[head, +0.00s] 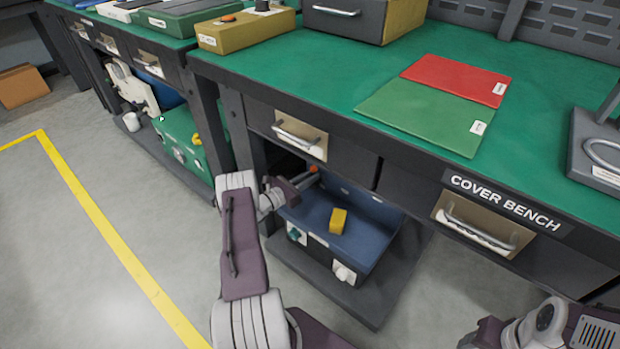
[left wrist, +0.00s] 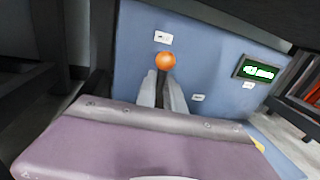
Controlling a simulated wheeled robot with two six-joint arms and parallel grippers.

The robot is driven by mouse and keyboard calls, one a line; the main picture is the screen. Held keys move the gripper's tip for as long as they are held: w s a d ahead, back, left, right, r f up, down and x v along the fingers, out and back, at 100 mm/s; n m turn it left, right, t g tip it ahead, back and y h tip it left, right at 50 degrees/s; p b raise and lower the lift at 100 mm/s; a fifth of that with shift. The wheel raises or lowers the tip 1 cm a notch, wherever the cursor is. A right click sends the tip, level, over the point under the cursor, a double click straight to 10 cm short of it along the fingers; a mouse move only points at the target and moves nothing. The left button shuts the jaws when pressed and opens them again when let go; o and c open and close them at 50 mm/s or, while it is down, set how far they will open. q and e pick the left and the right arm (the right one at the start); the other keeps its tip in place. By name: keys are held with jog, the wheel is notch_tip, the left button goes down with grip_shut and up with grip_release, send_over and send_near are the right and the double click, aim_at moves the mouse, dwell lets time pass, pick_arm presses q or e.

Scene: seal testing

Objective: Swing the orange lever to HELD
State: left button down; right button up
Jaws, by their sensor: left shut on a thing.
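The orange lever shows as a round orange knob (left wrist: 165,61) on a dark stem, in front of a blue panel, in the left wrist view. In the head view the small orange knob (head: 314,168) shows under the bench. My left gripper (head: 308,181) reaches in below the bench top. Its grey fingers (left wrist: 161,92) are shut around the lever's stem just below the knob. White labels (left wrist: 163,38) sit above and below right of the knob, but their words are too small to read. My right arm shows at the bottom right of the head view; its fingertips are out of frame.
The blue unit (head: 365,225) stands on a low shelf with a yellow block (head: 338,221) on it. A green-lit display (left wrist: 260,70) is right of the lever. The bench top (head: 330,75) and a drawer (head: 287,131) hang close above my left gripper.

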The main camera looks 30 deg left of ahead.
pick_arm(q)
jog(key=c, duration=1.5)
grip_release()
jog(key=shift+o, duration=0.2)
jog(key=p+v, duration=0.4)
jog(key=v, duration=0.5)
jog(key=shift+p, duration=0.3)
jog(key=shift+s, duration=0.1)
